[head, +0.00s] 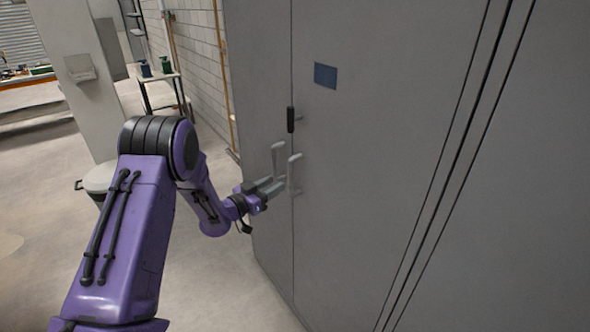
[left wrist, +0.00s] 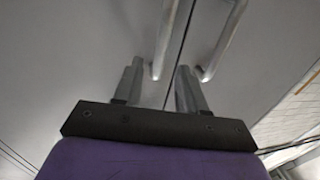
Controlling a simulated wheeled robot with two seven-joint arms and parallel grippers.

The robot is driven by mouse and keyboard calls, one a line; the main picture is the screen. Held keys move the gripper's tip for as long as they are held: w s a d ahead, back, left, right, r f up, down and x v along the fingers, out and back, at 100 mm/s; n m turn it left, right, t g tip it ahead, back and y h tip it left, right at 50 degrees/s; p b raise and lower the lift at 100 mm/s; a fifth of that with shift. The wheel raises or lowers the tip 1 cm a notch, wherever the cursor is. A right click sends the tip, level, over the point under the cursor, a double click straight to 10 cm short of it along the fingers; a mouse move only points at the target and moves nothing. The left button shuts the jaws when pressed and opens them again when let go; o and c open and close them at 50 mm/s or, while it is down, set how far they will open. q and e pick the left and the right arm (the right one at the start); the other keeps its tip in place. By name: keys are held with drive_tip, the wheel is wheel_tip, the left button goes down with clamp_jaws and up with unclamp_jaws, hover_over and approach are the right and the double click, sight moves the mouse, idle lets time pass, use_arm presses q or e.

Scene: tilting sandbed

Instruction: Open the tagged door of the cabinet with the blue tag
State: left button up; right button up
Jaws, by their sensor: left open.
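The grey cabinet's right door (head: 375,150) bears a blue tag (head: 325,76) and looks closed against the left door (head: 262,95). Each door has a pale bar handle beside the seam: the tagged door's handle (head: 295,172) and the left door's handle (head: 278,158). My left gripper (head: 276,187) is open and empty at the handles' lower part. In the left wrist view, the tagged door's handle (left wrist: 166,38) lines up between the open fingers (left wrist: 157,88); the other handle (left wrist: 224,42) is outside them. I cannot tell whether anything touches. My right gripper is out of view.
A black latch or lock (head: 290,119) sits on the seam above the handles. A round bin (head: 99,178) stands left of my arm, and a small stand (head: 163,90) with bottles is farther back. The floor left of the cabinet is mostly clear.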

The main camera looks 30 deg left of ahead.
sight(289, 175)
use_arm(q)
drive_tip(key=w, duration=0.2)
drive_tip(key=w+r+p, duration=0.1)
drive_tip(key=shift+d, duration=0.25)
drive_tip(key=w, duration=0.3)
drive_tip(key=w+f+p, duration=0.1)
drive_tip(key=w, duration=0.1)
drive_tip(key=shift+d+f, duration=0.1)
drive_tip(key=shift+d, duration=0.2)
drive_tip(key=shift+w+d, duration=0.15)
drive_tip(key=shift+w, duration=0.05)
drive_tip(key=shift+s+r, duration=0.2)
drive_tip(key=shift+f, duration=0.1)
clamp_jaws()
